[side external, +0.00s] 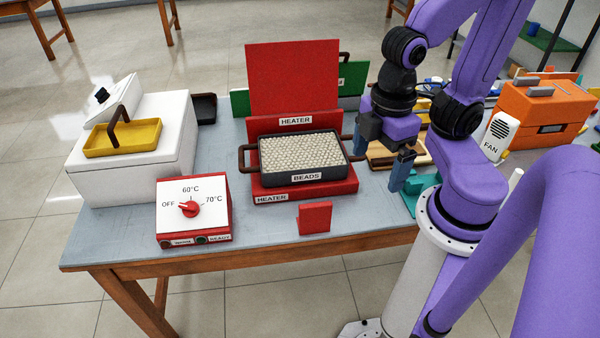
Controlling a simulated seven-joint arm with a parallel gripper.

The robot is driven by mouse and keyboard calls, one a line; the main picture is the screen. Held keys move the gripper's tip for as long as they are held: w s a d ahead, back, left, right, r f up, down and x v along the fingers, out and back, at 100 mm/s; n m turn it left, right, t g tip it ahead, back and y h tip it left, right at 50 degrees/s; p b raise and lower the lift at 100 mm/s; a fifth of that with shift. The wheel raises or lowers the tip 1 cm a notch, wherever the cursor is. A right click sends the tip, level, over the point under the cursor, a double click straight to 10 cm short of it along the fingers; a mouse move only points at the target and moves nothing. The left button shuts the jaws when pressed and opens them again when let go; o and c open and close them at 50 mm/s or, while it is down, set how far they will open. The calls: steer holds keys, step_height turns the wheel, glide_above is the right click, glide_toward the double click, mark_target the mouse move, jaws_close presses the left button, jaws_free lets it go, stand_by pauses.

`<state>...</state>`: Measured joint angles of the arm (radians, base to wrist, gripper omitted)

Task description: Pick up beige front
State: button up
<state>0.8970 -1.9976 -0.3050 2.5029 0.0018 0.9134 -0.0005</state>
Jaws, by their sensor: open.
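I cannot make out the beige front for certain. A light wooden holder (381,159) lies on the table partly behind my gripper, and the front may be hidden there. My gripper (384,166) has blue-grey fingers pointing down, is open, and is just right of the bead tray, above or beside the wooden holder. I see nothing between its fingers.
A dark tray of beads (302,178) sits on the red heater (340,187). A dial box (194,216) and a white box with a yellow tray (125,150) stand left. A teal fixture (411,201), an orange fan unit (550,112) and a small red plate (315,218) are also near.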

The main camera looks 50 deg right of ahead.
steer(key=w+d+f+m, duration=0.3)
steer(key=w+d+m, duration=0.8)
steer(key=w+d, duration=0.6)
steer(key=s+d+f+m, duration=0.1)
steer(key=s+d+m, duration=0.15)
steer(key=d, duration=0.45)
steer(key=s+d+f+m, duration=0.1)
steer(key=d+m, duration=0.2)
steer(key=d, duration=0.4)
steer(key=s+d+f+m, duration=0.3)
steer(key=s+d+m, duration=0.2)
steer(key=s+d, duration=0.6)
steer(key=shift+d+f, duration=0.2)
steer(key=shift+f, duration=8.3)
